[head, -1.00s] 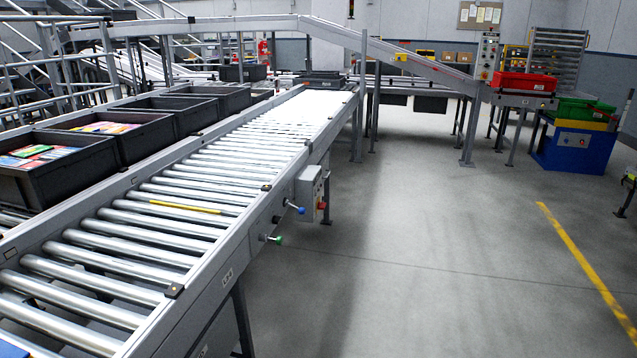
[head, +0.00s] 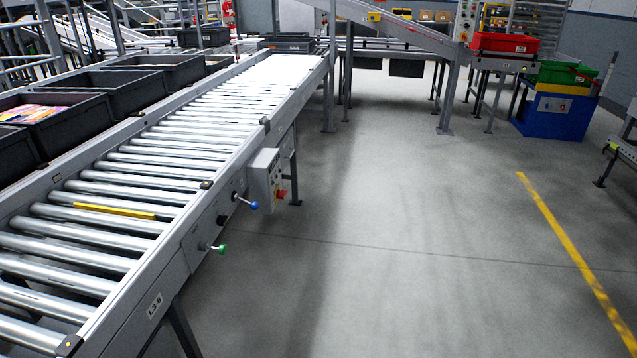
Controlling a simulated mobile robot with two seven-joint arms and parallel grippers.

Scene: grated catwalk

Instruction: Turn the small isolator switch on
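A grey control box (head: 263,174) is mounted on the side of the roller conveyor (head: 143,280). A small red knob (head: 281,195) shows on its right face. A lever with a blue ball end (head: 254,205) sticks out of the conveyor's side rail just left of the box. A lever with a green ball end (head: 221,248) sticks out lower and nearer. A small dark knob (head: 221,219) sits on the rail between them. I cannot tell which of these is the small isolator switch, nor its setting. Neither of my grippers is in view.
Open grey floor (head: 400,250) lies right of the conveyor, with a yellow line (head: 575,258) further right. Black bins (head: 122,98) stand along the left. A red bin (head: 503,44) and a blue stand (head: 553,116) are at the back right. Conveyor legs (head: 294,175) reach the floor.

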